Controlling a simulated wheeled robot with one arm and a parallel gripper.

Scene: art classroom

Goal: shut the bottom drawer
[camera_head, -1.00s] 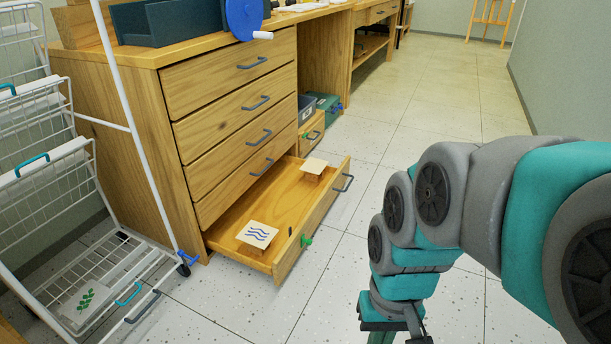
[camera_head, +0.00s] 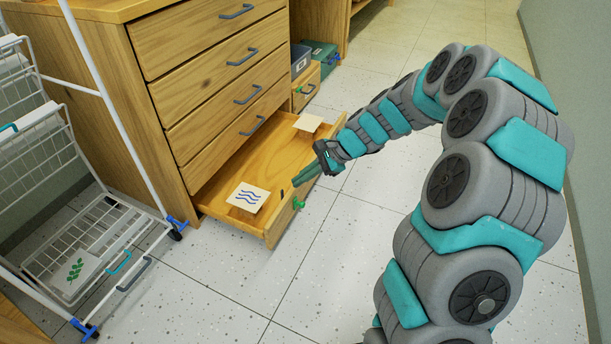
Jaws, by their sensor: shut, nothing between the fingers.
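The bottom drawer (camera_head: 262,170) of the wooden cabinet (camera_head: 150,100) is pulled out, its inside showing. A card with blue wavy lines (camera_head: 248,197) is at its near end and a plain pale card (camera_head: 308,123) at its far end.
The drawers above (camera_head: 215,88) are shut. A white wire rack (camera_head: 100,240) on wheels stands close on the left. A small wooden drawer (camera_head: 306,88) and grey and green boxes (camera_head: 322,55) are beyond the cabinet. The speckled floor (camera_head: 330,260) before the drawer is clear.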

